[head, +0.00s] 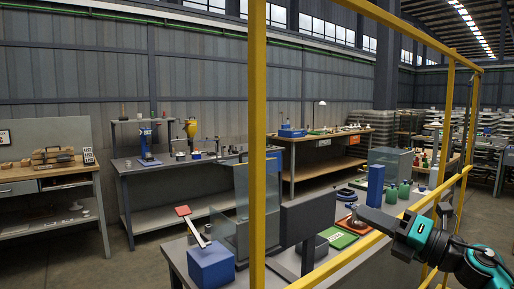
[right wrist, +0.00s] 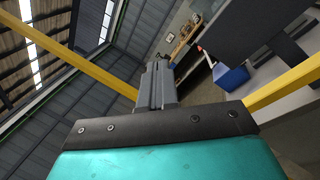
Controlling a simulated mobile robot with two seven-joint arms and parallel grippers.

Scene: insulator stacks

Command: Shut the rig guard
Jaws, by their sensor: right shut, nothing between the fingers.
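A yellow tube frame (head: 258,130) stands close in front of me, with a tall post, a sloping top rail and a lower rail running to posts at the right. It may be the rig guard; I cannot tell for sure. A clear-walled box (head: 228,225) stands behind it on the grey bench. My right gripper (head: 362,214) is at the lower right, shut and empty, pointing left near the lower rail; I cannot tell whether it touches. In the right wrist view its shut fingers (right wrist: 154,88) show between yellow bars (right wrist: 75,50). My left gripper is not in view.
The bench holds a blue block (head: 211,264), a dark panel (head: 307,217), a tall blue box (head: 375,185), green bottles (head: 404,189) and a green mat (head: 338,238). Other workbenches (head: 165,172) stand along the back wall. Floor at the left is clear.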

